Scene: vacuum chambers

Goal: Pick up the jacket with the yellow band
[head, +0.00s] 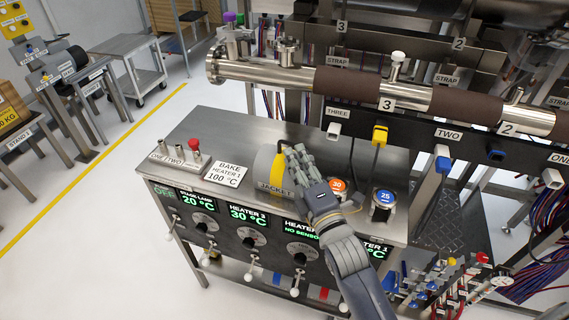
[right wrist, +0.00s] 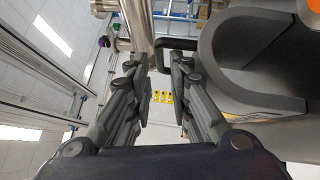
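The jacket (head: 266,163) is a grey, curved piece lying on the bench top, with a yellow band (head: 276,172) on its side and a JACKET label at its front. My right gripper (head: 295,154) is over the right side of the jacket and hides part of it in the head view. In the right wrist view the gripper (right wrist: 161,68) has its two fingers apart, with nothing seen held between them. A large dark grey curved body, apparently the jacket (right wrist: 262,45), is to the right of the fingers there. My left gripper is not in view.
A steel pipe with brown straps (head: 345,84) runs above and behind. A cart (head: 122,45) stands at left; floor between is clear.

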